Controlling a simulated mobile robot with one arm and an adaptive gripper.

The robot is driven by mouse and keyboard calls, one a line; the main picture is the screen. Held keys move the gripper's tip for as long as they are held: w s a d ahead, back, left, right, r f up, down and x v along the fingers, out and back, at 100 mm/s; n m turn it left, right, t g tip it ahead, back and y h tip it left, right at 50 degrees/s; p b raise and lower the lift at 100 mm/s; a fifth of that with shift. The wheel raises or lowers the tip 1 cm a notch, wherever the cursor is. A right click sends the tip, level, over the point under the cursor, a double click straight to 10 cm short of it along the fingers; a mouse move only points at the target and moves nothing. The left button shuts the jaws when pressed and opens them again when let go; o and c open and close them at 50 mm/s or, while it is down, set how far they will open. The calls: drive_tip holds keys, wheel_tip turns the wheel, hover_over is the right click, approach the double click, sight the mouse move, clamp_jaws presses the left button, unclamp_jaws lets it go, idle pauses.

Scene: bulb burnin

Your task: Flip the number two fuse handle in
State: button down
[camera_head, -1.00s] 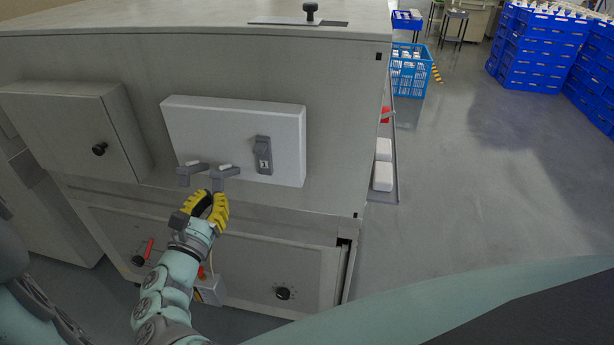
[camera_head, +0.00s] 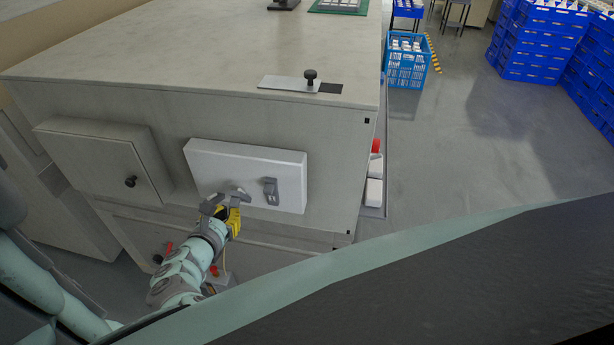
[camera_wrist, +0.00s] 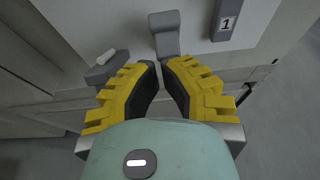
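The white fuse panel (camera_head: 212,157) is on the front of the grey cabinet. Its right handle (camera_head: 270,190) stands upright, flat to the panel, and shows a "1" label in the wrist view (camera_wrist: 228,22). The middle handle (camera_wrist: 165,30), left of handle 1, sticks out from the panel; its number is not visible. The left handle (camera_wrist: 107,70) also sticks out, with a pale grip. My gripper (camera_head: 229,205) is just below and in front of the middle handle. In the wrist view its yellow fingertips (camera_wrist: 161,64) are a narrow gap apart, with the middle handle's lower end at the tips.
A closed grey box (camera_head: 95,158) with a black knob is left of the panel. A red-handled control (camera_head: 168,249) lies low on the cabinet. A blue crate (camera_head: 407,66) and stacked blue crates (camera_head: 545,45) stand on the floor.

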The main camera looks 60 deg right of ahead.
sight(231, 195)
drive_tip(key=d+r+y+p, duration=0.1)
drive_tip(key=p, duration=0.3)
drive_tip(key=d+r+g+y+p, duration=0.1)
drive_tip(key=y+p, duration=0.1)
drive_tip(key=p, duration=0.2)
drive_tip(key=shift+w+r+p, duration=0.3)
drive_tip(key=shift+w+r, duration=0.05)
drive_tip(key=shift+w, duration=0.05)
drive_tip(key=shift+r+g+p, duration=0.3)
drive_tip(key=shift+r+p, duration=0.55)
drive_tip(key=shift+r, duration=0.05)
drive_tip(key=shift+a, duration=0.15)
